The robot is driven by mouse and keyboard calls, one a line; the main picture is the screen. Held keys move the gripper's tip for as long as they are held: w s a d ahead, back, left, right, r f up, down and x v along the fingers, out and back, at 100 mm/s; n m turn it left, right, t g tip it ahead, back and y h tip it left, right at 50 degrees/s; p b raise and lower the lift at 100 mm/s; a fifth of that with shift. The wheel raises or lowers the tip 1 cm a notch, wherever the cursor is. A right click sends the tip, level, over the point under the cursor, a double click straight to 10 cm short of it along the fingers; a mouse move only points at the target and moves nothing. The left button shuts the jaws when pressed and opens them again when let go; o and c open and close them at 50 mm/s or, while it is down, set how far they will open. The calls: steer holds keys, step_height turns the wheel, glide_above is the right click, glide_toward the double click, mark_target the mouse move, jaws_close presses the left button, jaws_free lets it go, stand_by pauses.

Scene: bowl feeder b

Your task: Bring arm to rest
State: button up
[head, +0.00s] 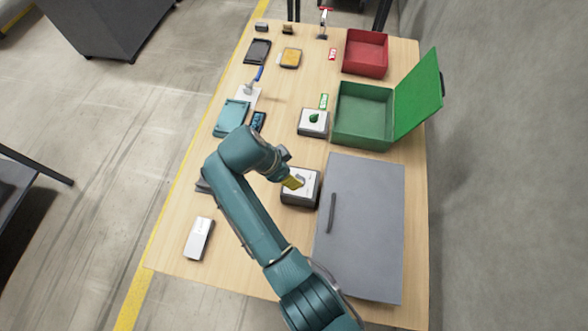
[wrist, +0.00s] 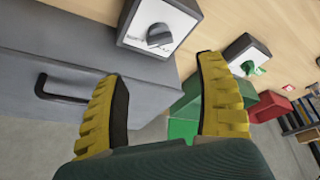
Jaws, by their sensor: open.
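My teal arm reaches up over the wooden table from the bottom of the head view. My gripper (head: 293,182) hovers beside a box with a white top (head: 302,196), partly covering it. In the wrist view my gripper (wrist: 165,115) shows two yellow fingers wide apart with nothing between them. The same white-topped box (wrist: 158,28) carries a grey knob and lies beyond the fingertips.
A grey panel with a handle (head: 372,235) lies right of the arm. Another box with a green knob (head: 313,122), an open green box (head: 363,112) and a red bin (head: 366,54) stand further back. A white block (head: 199,238) lies at left.

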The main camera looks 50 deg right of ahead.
steer(key=shift+a+r, duration=0.25)
steer(key=shift+r, duration=0.35)
steer(key=shift+w, duration=0.1)
steer(key=w+a+r+n+t+y+p, duration=0.1)
steer(key=w+a+r+n+t, duration=0.4)
steer(key=r, duration=0.5)
steer(key=w+a+r+n+t+p, duration=0.1)
steer(key=w+a+r+n+t, duration=0.1)
steer(key=w+a+r+t, duration=0.65)
steer(key=s+a+r+n+t+y, duration=0.1)
steer(key=s+r+n+t, duration=0.5)
steer(key=r, duration=0.8)
steer(key=s+a+r+n+t+y, duration=0.1)
steer(key=s+r+n+t+y, duration=0.3)
steer(key=s+r, duration=0.75)
step_height(320, 180, up, 41)
steer(key=w+n+h+p, duration=0.2)
steer(key=w+n+p, duration=0.1)
steer(key=p, duration=3.5)
steer(key=shift+p, duration=0.3)
